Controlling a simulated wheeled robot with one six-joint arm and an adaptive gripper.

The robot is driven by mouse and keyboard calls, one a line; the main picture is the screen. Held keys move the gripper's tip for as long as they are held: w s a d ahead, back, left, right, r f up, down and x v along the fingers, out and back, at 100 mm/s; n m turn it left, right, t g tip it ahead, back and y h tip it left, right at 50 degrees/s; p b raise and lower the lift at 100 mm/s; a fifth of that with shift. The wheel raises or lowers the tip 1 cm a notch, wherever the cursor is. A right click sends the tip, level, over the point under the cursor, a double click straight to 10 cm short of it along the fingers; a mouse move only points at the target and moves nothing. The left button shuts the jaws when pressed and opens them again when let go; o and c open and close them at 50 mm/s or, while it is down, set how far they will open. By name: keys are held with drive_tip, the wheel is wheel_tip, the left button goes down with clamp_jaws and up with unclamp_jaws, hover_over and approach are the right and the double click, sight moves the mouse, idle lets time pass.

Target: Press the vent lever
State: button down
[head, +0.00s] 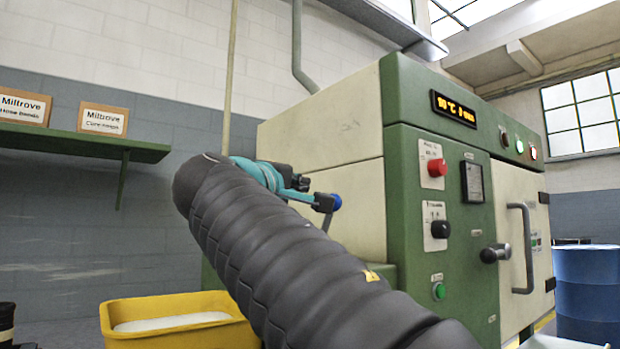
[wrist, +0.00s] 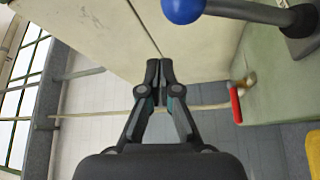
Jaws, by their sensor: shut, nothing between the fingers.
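A lever with a blue ball knob (wrist: 182,10) and a grey shaft (wrist: 240,11) on a dark mount shows at the top of the wrist view. I see no label on it. A blue ball (head: 336,202) also shows in the head view, close to my gripper. My gripper (wrist: 159,66) is shut and empty, its fingertips together. In the wrist view, the tips are below and left of the blue knob, with a visible gap. In the head view my dark sleeved arm hides part of the machine's side and the lever's mount.
The green and cream machine (head: 400,90) has a red button (head: 437,167), a black knob (head: 440,229) and a door handle (head: 526,250). A red handle (wrist: 236,105) is right of my gripper. A yellow bin (head: 170,335) and a blue drum (head: 588,290) stand nearby.

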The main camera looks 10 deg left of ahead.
drive_tip(key=f+b+v, duration=0.1)
drive_tip(key=v, duration=0.8)
drive_tip(key=shift+a+f, duration=0.35)
